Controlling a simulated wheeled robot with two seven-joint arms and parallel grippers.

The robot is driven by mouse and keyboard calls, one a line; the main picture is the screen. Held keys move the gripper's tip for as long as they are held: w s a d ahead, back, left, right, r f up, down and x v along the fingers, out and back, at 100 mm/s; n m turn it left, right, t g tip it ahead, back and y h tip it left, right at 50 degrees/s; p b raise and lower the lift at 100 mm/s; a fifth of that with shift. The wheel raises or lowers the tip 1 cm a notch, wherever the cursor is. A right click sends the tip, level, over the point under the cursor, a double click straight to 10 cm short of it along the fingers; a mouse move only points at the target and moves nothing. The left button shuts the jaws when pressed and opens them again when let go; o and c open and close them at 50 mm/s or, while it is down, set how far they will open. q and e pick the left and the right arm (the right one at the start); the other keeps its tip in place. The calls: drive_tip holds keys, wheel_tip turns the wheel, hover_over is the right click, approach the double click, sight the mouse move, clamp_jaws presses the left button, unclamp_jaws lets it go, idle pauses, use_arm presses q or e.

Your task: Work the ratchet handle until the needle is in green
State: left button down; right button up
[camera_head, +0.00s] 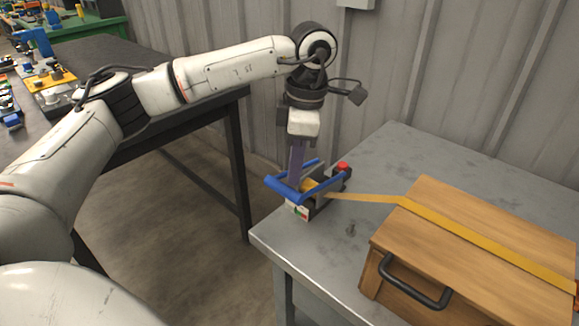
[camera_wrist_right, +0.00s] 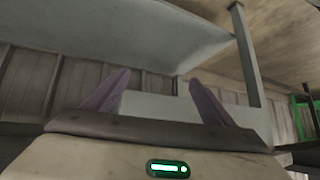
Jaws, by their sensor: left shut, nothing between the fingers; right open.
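The ratchet (camera_head: 318,199) sits near the left corner of the grey table, with a blue handle (camera_head: 290,192) and a red knob (camera_head: 343,166). A small gauge face (camera_head: 297,209) with some green and red shows on its near side; its needle is too small to read. My left gripper (camera_head: 297,174) points down at the ratchet, its purple fingers shut and empty, just at the handle's frame; I cannot tell if they touch it. My right gripper (camera_wrist_right: 155,95) shows only in the right wrist view, its two fingers apart with nothing between them.
A yellow strap (camera_head: 365,198) runs from the ratchet over a wooden crate (camera_head: 480,240) with a black handle (camera_head: 415,283). The grey table (camera_head: 385,160) has bare room behind the crate. A dark bench (camera_head: 105,62) with parts stands at the left, a corrugated wall behind.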

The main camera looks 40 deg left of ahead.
use_arm(q)
drive_tip(key=d, duration=0.1)
drive_tip(key=w+d+r+p, duration=0.1)
drive_tip(key=shift+w+d, duration=0.25)
drive_tip(key=shift+d, duration=0.15)
wheel_tip(320, 180, up, 10)
drive_tip(key=p, duration=0.1)
drive_tip(key=shift+w+p, duration=0.2)
drive_tip(key=shift+p, duration=0.1)
